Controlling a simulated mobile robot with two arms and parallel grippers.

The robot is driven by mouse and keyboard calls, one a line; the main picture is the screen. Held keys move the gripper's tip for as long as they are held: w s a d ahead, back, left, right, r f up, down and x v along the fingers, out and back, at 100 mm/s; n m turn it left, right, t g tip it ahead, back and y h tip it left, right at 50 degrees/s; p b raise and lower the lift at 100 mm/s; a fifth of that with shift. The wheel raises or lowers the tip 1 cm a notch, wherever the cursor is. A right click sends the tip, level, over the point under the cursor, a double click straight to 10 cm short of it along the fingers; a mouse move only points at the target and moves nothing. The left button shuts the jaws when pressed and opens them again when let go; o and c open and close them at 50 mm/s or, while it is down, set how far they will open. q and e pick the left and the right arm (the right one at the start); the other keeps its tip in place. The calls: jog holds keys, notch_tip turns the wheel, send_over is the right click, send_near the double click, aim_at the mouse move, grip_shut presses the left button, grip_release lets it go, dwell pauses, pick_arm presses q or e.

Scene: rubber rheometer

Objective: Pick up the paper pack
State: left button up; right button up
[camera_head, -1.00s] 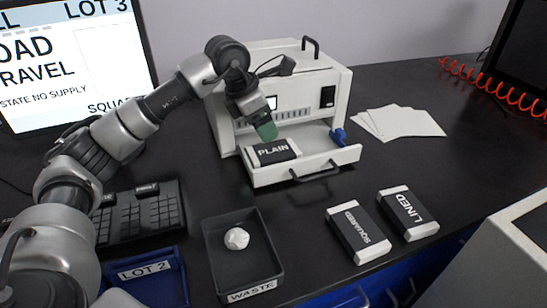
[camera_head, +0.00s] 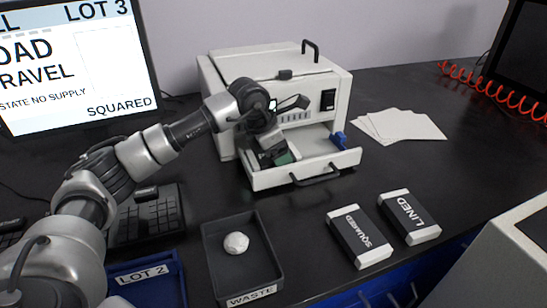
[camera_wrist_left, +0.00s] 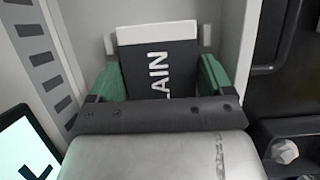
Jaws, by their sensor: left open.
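The PLAIN paper pack (camera_wrist_left: 150,62), black with a white end, lies in the left part of the machine's open drawer (camera_head: 268,180). In the head view my left arm almost wholly hides it. My left gripper (camera_wrist_left: 160,74) is open over the drawer, with a green finger on either side of the pack; I cannot tell whether they touch it. It also shows in the head view (camera_head: 277,155). The SQUARED pack (camera_head: 359,238) and the LINED pack (camera_head: 409,217) lie on the black table at the right. My right gripper is not in view.
The white machine (camera_head: 320,85) stands behind the drawer, with a blue part (camera_head: 338,140) at the drawer's right. A WASTE tray (camera_head: 262,275) holding a crumpled white ball (camera_head: 236,243) sits in front. White sheets (camera_head: 402,125) lie at right. A screen (camera_head: 75,60) stands left.

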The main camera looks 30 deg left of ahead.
pick_arm(q)
jog(key=c, duration=0.6)
jog(key=shift+c, duration=0.2)
